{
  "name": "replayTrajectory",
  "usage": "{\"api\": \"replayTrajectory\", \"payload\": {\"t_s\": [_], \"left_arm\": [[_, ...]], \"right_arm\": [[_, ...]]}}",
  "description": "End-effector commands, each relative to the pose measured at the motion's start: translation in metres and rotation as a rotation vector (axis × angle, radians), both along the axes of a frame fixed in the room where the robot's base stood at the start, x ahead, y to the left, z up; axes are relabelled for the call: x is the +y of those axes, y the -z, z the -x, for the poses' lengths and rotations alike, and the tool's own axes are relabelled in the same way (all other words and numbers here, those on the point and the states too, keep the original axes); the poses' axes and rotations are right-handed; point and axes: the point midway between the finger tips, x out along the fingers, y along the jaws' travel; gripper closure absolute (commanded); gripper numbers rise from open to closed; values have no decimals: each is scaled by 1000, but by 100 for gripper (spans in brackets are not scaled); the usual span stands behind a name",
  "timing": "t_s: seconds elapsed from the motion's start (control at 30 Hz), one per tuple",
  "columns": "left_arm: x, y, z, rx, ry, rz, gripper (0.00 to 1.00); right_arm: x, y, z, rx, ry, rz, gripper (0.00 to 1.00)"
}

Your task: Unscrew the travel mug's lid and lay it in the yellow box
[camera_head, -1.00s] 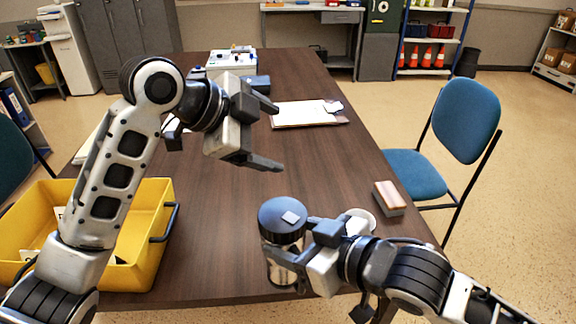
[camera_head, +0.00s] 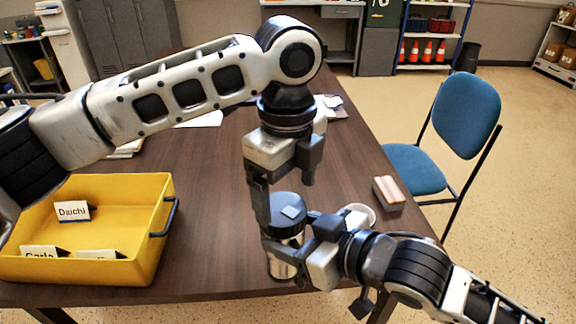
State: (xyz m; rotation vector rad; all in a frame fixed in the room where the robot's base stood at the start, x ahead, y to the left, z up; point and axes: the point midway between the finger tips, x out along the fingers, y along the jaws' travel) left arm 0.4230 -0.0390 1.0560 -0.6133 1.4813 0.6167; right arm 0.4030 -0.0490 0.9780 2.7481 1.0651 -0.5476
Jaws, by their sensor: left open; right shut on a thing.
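My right gripper (camera_head: 294,243) is shut on the mug from the right side, just below the lid. My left gripper (camera_head: 283,196) points down over the lid, open, with one finger beside the lid's left and the other above its far right. I cannot tell whether a finger touches the lid. The yellow box (camera_head: 152,243) is at the left front of the table, with several name cards inside.
A sponge-like block (camera_head: 388,193) lies near the table's right edge. A white round dish (camera_head: 358,213) is behind my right gripper. A blue chair (camera_head: 467,115) stands to the right. Bare tabletop (camera_head: 215,220) lies between the yellow box and the mug.

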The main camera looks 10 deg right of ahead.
Motion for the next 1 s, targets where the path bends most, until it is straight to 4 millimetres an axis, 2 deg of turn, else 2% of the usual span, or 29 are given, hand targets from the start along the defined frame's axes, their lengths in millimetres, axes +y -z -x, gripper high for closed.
{"api": "replayTrajectory", "payload": {"t_s": [0.1,0.23,0.6,0.77,0.9,1.0], "left_arm": [[0,18,0,1,0,-1,15],[0,30,0,0,1,1,15],[0,36,0,-1,0,3,15],[-1,35,0,-3,0,4,60],[-1,35,-1,-4,-8,7,60],[-2,35,-1,-5,-93,9,60]], "right_arm": [[0,-1,0,-4,0,-2,100],[0,-1,0,-4,0,-2,100],[0,-1,0,-4,0,-2,100],[1,-1,1,-2,-3,-4,100],[2,-1,2,-1,-6,-5,100],[3,-1,2,-1,-9,-6,100]]}}
